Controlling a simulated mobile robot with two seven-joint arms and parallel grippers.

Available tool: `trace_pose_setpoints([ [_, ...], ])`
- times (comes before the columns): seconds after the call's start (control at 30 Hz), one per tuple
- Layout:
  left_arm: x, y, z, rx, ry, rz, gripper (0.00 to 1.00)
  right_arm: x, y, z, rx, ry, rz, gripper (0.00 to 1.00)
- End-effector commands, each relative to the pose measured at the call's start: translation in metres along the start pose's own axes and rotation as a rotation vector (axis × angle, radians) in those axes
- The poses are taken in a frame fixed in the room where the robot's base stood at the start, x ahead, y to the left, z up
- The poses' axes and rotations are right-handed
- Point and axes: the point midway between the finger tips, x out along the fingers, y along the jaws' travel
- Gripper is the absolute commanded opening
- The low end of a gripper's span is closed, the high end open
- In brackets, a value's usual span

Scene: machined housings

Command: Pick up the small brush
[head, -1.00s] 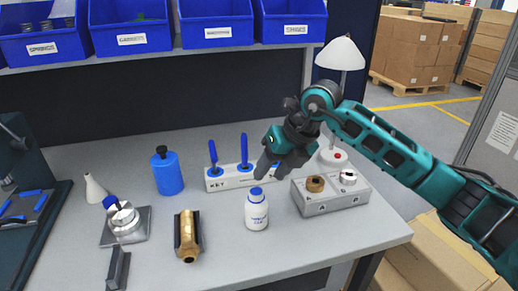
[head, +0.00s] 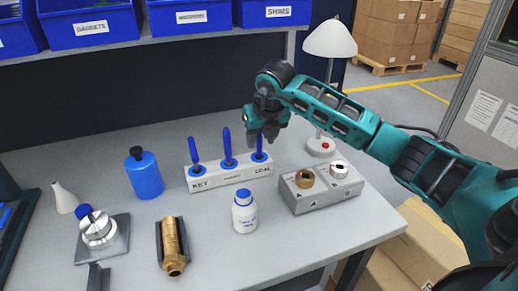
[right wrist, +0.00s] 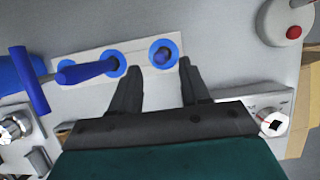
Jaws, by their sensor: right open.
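A white holder (head: 208,185) holds three upright blue-handled tools: a left one (head: 194,151), a middle one (head: 227,146) and a right one (head: 259,148). Only handles show, so I cannot tell which is the small brush. The label under the left one reads KEY; the others are too small to read surely. My right gripper (head: 263,138) is open and points down over the right tool. In the right wrist view the right tool's handle (right wrist: 162,55) lies between the fingertips of the gripper (right wrist: 160,66), with gaps visible. My left gripper is not in view.
A white bottle (head: 244,215) stands in front of the holder, and a grey block (head: 318,197) with two fittings to its right. A lamp (head: 328,40) stands behind. A blue bottle (head: 144,176) and brass part (head: 173,248) are left. Blue bins (head: 185,17) hang above.

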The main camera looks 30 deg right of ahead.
Motion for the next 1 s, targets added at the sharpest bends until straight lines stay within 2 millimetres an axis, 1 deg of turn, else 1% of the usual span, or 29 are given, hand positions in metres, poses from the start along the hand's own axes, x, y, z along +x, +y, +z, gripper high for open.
trace_pose_setpoints([
  [0.13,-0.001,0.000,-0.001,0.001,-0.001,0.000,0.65,0.013,-0.001,0.001,0.001,0.003,0.001,0.46],
  [0.3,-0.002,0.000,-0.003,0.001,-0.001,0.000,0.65,0.040,-0.004,0.003,0.001,0.004,0.001,0.46],
  [0.4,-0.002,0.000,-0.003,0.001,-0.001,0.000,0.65,0.050,-0.004,0.004,0.001,0.001,0.002,0.46],
  [0.5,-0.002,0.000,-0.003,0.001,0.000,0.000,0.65,0.054,-0.004,0.004,0.000,0.001,0.001,0.46],
  [0.7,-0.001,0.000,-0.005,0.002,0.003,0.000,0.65,0.054,-0.004,0.004,-0.001,0.000,0.001,0.45],
  [1.0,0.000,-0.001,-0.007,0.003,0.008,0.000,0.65,0.053,-0.004,0.004,0.000,0.000,0.001,0.16],
])
